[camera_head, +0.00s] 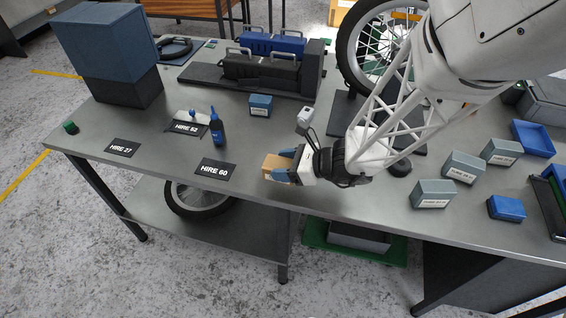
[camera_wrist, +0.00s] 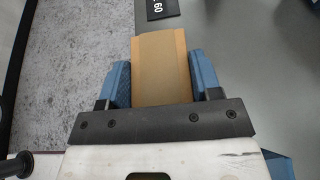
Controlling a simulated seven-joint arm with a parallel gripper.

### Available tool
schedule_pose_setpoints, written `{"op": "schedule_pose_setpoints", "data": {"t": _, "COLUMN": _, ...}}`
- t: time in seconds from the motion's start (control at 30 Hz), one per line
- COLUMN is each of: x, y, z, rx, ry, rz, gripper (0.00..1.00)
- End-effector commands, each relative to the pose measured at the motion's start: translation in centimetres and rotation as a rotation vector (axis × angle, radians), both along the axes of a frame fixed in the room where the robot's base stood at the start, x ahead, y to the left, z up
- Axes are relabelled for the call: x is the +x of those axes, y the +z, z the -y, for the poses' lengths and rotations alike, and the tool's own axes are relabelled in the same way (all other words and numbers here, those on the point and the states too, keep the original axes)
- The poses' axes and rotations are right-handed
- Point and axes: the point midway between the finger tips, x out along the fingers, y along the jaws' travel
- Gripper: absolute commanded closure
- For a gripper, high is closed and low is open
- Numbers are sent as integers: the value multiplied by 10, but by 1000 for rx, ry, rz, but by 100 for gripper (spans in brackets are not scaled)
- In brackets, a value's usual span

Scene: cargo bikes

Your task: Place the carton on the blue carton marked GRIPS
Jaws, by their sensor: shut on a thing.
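A plain tan carton (camera_head: 277,166) is held between the blue fingers of my gripper (camera_head: 283,165), near the front edge of the table. In the wrist view the carton (camera_wrist: 161,65) sits between both finger pads and reaches out past them. I cannot tell whether it touches the tabletop. A small blue carton (camera_head: 261,104) with a pale label stands behind it, in front of the black case. Its lettering is too small to read, so I cannot confirm GRIPS. The top of this blue carton looks bare. It is not in the wrist view.
A blue bottle (camera_head: 217,127) stands left of my gripper, near the HIRE 60 card (camera_head: 215,169). Several grey-blue labelled cartons (camera_head: 433,193) and a blue box (camera_head: 507,208) stand on the right. A bike wheel (camera_head: 376,45) rises at the back.

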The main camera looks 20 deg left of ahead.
Motion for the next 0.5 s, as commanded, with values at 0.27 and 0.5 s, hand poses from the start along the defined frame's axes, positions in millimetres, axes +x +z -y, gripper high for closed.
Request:
{"op": "schedule_pose_setpoints", "data": {"t": 0.27, "x": 20, "y": 7, "z": -8, "rx": 2, "ry": 4, "rz": 2, "gripper": 70}}
{"op": "schedule_pose_setpoints", "data": {"t": 0.5, "x": 72, "y": 26, "z": -31, "rx": 5, "ry": 12, "rz": 1, "gripper": 70}}
